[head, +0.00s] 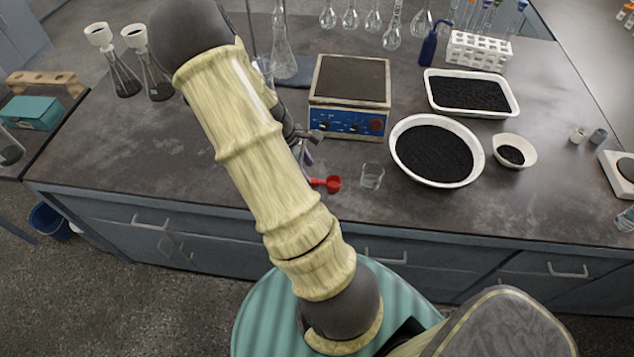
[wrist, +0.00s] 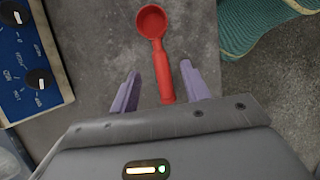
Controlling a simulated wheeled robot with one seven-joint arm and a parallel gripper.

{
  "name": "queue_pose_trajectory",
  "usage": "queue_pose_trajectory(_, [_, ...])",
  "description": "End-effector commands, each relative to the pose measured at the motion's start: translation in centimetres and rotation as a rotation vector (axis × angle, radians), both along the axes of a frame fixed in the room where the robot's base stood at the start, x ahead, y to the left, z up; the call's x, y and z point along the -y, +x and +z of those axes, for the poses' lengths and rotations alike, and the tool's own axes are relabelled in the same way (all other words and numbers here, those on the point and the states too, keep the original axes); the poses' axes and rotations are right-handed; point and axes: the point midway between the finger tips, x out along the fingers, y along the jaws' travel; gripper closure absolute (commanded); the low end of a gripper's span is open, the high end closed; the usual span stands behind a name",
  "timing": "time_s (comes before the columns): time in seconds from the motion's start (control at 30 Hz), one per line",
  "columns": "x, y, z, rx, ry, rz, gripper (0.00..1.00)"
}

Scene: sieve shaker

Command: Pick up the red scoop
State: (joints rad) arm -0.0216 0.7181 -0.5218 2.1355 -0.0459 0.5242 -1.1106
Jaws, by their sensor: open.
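The red scoop (head: 331,183) lies on the dark bench top near its front edge, its bowl to the right and its handle toward my arm. In the wrist view the scoop (wrist: 157,50) has its round bowl at the top, and its handle points down between my fingers. My gripper (wrist: 160,88) is open, with one purple finger on each side of the handle and a gap visible on both sides. In the head view my gripper (head: 307,160) is partly hidden by my arm, just beside the scoop's handle.
A small glass beaker (head: 371,175) stands just right of the scoop. The blue-fronted hotplate (head: 349,97) is behind it. A round white bowl of black grains (head: 436,150) and a white tray (head: 470,93) are further right. The bench's front edge is close.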

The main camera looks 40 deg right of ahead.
Motion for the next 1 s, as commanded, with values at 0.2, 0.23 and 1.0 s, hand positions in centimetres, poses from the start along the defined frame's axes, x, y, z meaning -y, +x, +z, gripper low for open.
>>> queue_pose_trajectory(0.2, [0.2, -0.2, -0.4, -0.003, 0.000, -0.003, 0.54])
queue_pose_trajectory(0.23, [0.3, -0.3, -0.7, -0.003, 0.000, -0.004, 0.54])
queue_pose_trajectory(1.0, [1.6, -1.7, -4.7, 0.001, 0.001, -0.005, 0.54])
